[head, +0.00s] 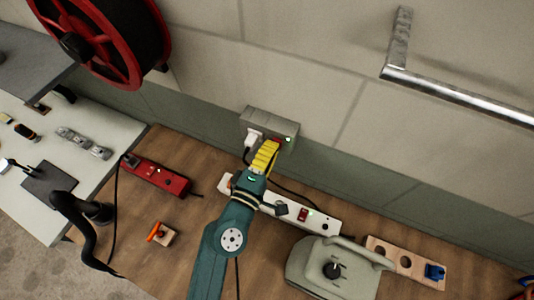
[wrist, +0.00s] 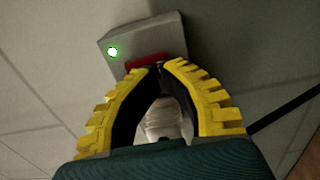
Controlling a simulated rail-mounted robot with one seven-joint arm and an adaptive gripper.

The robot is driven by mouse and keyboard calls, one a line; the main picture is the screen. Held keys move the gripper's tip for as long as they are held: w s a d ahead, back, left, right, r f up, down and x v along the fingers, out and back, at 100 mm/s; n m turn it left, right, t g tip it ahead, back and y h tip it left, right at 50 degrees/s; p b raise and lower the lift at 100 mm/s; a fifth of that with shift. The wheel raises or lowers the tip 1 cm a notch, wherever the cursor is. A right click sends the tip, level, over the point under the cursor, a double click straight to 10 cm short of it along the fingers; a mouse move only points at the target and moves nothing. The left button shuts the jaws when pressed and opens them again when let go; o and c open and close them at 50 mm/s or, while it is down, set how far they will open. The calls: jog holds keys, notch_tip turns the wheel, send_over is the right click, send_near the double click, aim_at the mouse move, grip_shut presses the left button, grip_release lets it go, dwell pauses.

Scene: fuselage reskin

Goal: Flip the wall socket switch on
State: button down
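The wall socket (head: 268,121) is a grey box fixed low on the wall. A white plug (head: 252,141) sits in its left part, and a green light (head: 289,139) glows at its right. Its red switch (head: 277,141) shows just above my gripper (head: 271,145). In the wrist view, the socket (wrist: 168,36), lit green light (wrist: 113,51) and red switch (wrist: 147,60) lie just beyond my fingertips (wrist: 160,66). The yellow fingers bow around an empty gap and nearly meet at the tips. The white plug (wrist: 163,120) shows behind the gap. Contact with the switch cannot be told.
A white power strip (head: 322,222) with a red switch lies on the wooden bench (head: 205,215) under my arm. A red power strip (head: 157,177) lies left, a grey-green device (head: 335,268) right. A metal rail (head: 460,100) juts from the wall upper right.

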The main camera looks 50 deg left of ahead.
jog(key=f+b+v, duration=0.1)
jog(key=b+v, duration=0.4)
jog(key=v, duration=0.9)
jog(key=shift+b, duration=0.3)
jog(key=shift+f, duration=0.15)
